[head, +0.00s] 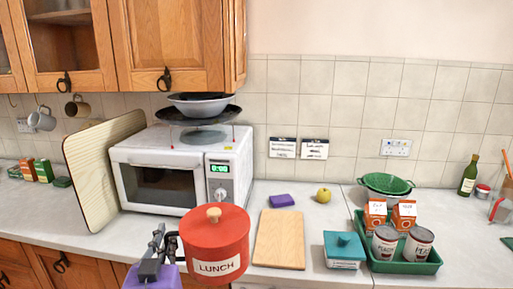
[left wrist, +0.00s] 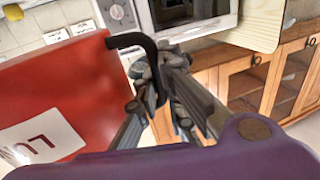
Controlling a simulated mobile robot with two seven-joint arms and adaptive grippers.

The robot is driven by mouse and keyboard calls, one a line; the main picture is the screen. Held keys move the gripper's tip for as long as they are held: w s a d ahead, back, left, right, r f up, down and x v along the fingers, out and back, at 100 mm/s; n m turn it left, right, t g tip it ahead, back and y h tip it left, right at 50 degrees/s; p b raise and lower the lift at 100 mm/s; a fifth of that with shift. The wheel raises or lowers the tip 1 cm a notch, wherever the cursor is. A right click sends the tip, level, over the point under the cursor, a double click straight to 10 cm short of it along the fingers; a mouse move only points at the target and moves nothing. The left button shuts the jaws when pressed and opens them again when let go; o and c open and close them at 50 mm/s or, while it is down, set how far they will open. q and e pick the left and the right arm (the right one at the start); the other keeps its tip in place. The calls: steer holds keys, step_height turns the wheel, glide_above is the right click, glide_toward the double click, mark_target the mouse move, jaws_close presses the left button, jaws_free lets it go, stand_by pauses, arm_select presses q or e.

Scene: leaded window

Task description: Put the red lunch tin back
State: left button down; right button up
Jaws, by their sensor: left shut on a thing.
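The red lunch tin (head: 214,246) has a round wooden knob on its lid and a white label reading "LUNCH". It is held upright in front of the microwave, near the counter's front edge. My left gripper (head: 161,243) is at the tin's left side. In the left wrist view the tin (left wrist: 60,90) fills the left part, and the left gripper (left wrist: 158,88) is shut on its black side handle. The tin hides part of the counter behind it. My right gripper is not in view.
A wooden board (head: 280,239) lies right of the tin, with a teal box (head: 344,250) and a green tray (head: 406,266) of cans and cartons beyond. The microwave (head: 182,168) stands behind. A purple block (head: 281,200) and yellow fruit (head: 323,195) lie behind the board.

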arm_select(q)
steer(key=s+d+f+m+h, duration=0.1)
steer(key=s+d+f+h, duration=0.1)
steer(key=s+f, duration=0.5)
steer(key=shift+s+d+f+m+h, duration=0.3)
steer(key=shift+s+d, duration=0.45)
steer(key=shift+s, duration=0.65)
